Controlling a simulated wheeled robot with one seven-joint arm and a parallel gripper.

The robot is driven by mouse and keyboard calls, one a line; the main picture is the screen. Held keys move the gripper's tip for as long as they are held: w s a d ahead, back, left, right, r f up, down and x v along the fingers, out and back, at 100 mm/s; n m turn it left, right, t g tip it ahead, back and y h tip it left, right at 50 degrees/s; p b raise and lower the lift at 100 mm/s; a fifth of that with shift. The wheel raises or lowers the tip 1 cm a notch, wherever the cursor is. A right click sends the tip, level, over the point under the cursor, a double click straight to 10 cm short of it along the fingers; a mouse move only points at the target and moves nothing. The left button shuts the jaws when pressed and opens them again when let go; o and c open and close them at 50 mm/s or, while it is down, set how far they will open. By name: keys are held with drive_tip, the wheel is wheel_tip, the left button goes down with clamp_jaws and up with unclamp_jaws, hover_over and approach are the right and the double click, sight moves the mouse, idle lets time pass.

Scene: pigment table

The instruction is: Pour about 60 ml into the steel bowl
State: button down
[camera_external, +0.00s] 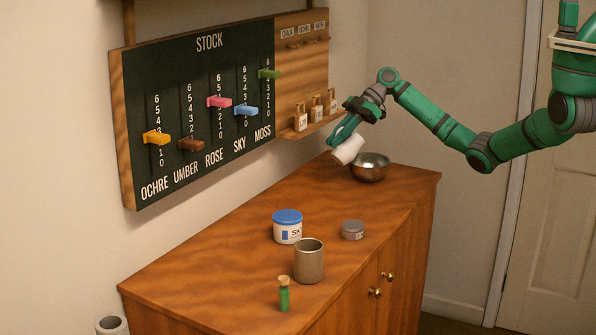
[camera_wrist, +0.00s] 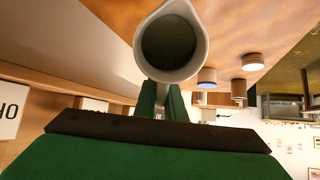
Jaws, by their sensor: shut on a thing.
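The steel bowl (camera_external: 369,168) sits on the far end of the wooden cabinet top. My gripper (camera_external: 348,136) is shut on a white cup (camera_external: 349,149) and holds it above the cabinet, just left of the bowl.
On the cabinet top (camera_external: 220,262) stand a blue-lidded tub (camera_external: 288,227), a small grey tin (camera_external: 352,230), a grey cylinder (camera_external: 309,262) and a green corked vial (camera_external: 284,294). The stock board (camera_external: 205,120) and a shelf with small tagged blocks (camera_external: 300,122) are on the wall behind.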

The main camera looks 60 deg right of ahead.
drive_tip(key=shift+d+r+y, duration=0.15)
drive_tip(key=shift+r+y, duration=0.15)
drive_tip(key=shift+s+d+f+t+y+p, duration=0.1)
drive_tip(key=shift+s+d+t+y+p, duration=0.15)
drive_tip(key=shift+d+t+y, duration=0.35)
drive_tip(key=shift+s+d+t+y+p, duration=0.15)
drive_tip(key=shift+s+t+y, duration=0.15)
drive_tip(key=shift+y, duration=0.5)
idle(1.2)
drive_tip(key=shift+s+d+r+t+y, duration=0.2)
drive_tip(key=shift+d+r+y, duration=0.1)
drive_tip(key=shift+d, duration=0.15)
drive_tip(key=shift+s+d+r+t+y, duration=0.2)
drive_tip(key=shift+d+y, duration=0.1)
drive_tip(key=shift+d, duration=0.15)
idle(0.4)
